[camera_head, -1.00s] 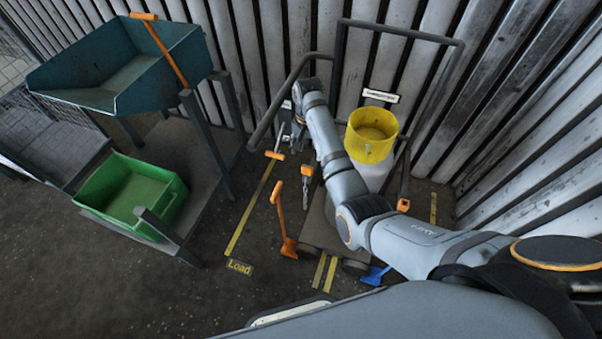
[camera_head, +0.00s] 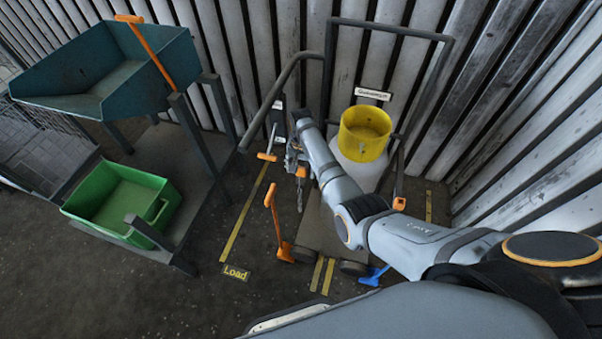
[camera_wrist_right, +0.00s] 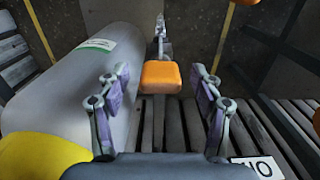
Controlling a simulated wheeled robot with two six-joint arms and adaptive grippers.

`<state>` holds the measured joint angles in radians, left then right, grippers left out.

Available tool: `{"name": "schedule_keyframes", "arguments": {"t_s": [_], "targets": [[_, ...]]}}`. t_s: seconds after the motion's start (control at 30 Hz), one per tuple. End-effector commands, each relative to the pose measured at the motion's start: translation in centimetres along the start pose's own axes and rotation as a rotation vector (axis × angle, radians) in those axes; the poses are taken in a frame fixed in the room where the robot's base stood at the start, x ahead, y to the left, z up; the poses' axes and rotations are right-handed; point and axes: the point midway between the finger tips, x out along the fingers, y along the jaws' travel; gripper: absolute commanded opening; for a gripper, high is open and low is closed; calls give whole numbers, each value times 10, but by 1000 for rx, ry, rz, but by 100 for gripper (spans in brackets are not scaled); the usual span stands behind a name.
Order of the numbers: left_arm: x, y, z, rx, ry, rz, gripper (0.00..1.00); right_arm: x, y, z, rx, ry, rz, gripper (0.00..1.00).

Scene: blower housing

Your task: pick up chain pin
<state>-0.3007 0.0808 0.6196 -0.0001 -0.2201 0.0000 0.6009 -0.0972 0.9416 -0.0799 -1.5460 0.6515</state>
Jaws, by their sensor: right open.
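The chain pin shows as an orange block-shaped head (camera_wrist_right: 161,77) with a grey metal part beyond it in the right wrist view. In the head view its orange head (camera_head: 301,172) is partly covered by my gripper, and a grey chain-like part hangs below. My right gripper (camera_head: 294,160) is just above and beside it. In the wrist view my right gripper (camera_wrist_right: 160,84) is open, one finger on each side of the orange head, with visible gaps on both sides. My left gripper is not in view.
A grey cylinder with a yellow collar (camera_head: 365,134) stands close by on a framed cart (camera_head: 325,228). An orange-handled tool (camera_head: 274,215) stands in front. A green bin (camera_head: 120,200) and a teal hopper (camera_head: 105,75) are at left. Slatted walls close off the back.

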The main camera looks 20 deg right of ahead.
Motion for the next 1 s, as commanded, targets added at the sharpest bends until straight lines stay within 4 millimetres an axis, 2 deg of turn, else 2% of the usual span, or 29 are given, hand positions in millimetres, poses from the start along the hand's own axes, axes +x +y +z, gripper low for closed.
{"name": "schedule_keyframes", "arguments": {"t_s": [0.2, 0.63, 0.87, 1.0], "targets": [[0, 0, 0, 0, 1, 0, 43, 0, 0, 0, 0, 1, -1, 66], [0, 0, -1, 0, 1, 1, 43, 0, 0, 0, 0, 1, -1, 8], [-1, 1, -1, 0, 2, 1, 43, 0, 0, 0, 0, 1, -1, 6], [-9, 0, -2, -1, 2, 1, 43, -9, 0, 0, 0, 1, -1, 6]]}}
